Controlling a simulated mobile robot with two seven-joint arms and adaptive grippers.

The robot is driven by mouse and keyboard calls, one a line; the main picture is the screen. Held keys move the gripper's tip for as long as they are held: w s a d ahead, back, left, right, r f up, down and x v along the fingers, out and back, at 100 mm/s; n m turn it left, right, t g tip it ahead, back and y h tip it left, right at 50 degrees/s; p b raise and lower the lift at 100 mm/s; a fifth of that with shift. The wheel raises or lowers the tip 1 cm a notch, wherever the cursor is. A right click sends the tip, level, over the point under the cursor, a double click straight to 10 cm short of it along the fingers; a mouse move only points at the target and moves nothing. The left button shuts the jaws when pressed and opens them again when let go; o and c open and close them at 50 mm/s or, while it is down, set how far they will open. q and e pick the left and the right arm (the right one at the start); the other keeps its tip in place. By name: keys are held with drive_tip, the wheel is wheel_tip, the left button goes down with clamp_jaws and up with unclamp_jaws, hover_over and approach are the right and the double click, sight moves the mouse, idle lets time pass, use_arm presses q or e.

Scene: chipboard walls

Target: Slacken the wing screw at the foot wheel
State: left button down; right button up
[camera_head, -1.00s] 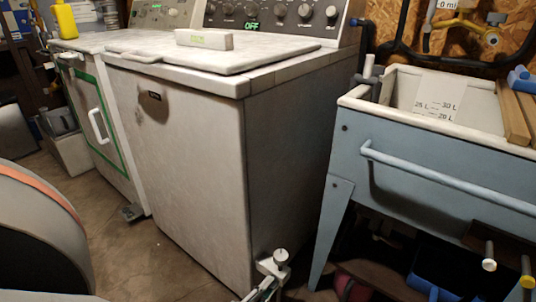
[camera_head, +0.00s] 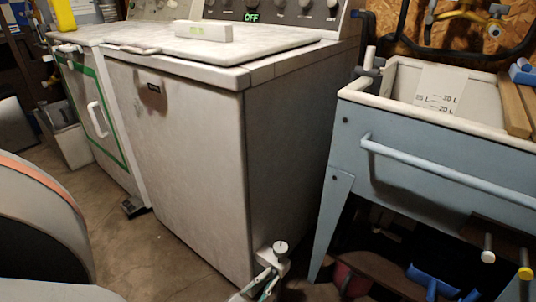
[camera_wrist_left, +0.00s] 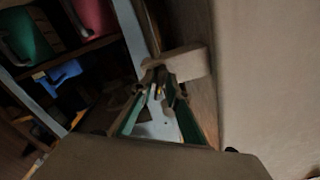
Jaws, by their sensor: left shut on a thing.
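The white washing machine's near front corner carries a pale block at its foot, with a round white foot wheel (camera_head: 280,247) on top. My left gripper (camera_head: 268,274) reaches up to this block from the bottom edge of the head view. In the left wrist view my left gripper (camera_wrist_left: 158,90) shows two green-sided fingers converging just in front of the pale block (camera_wrist_left: 187,62). They are shut on a small part there, apparently the wing screw, which the fingertips and shadow mostly hide. My right gripper is in neither view.
The washing machine (camera_head: 190,160) stands beside a blue-grey sink stand (camera_head: 425,175), with a narrow dark gap between them. A blue object (camera_head: 432,283) lies beneath the sink. A grey rounded thing with an orange stripe (camera_head: 40,235) fills the lower left. Floor (camera_head: 150,255) shows between.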

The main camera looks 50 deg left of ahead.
use_arm(q)
drive_tip(key=n, duration=0.4)
idle(0.4)
drive_tip(key=n, duration=0.2)
drive_tip(key=shift+n, duration=0.3)
drive_tip(key=c, duration=2.2)
unclamp_jaws()
drive_tip(key=shift+o, duration=0.2)
drive_tip(key=v, duration=0.7)
drive_tip(key=shift+p, duration=0.3)
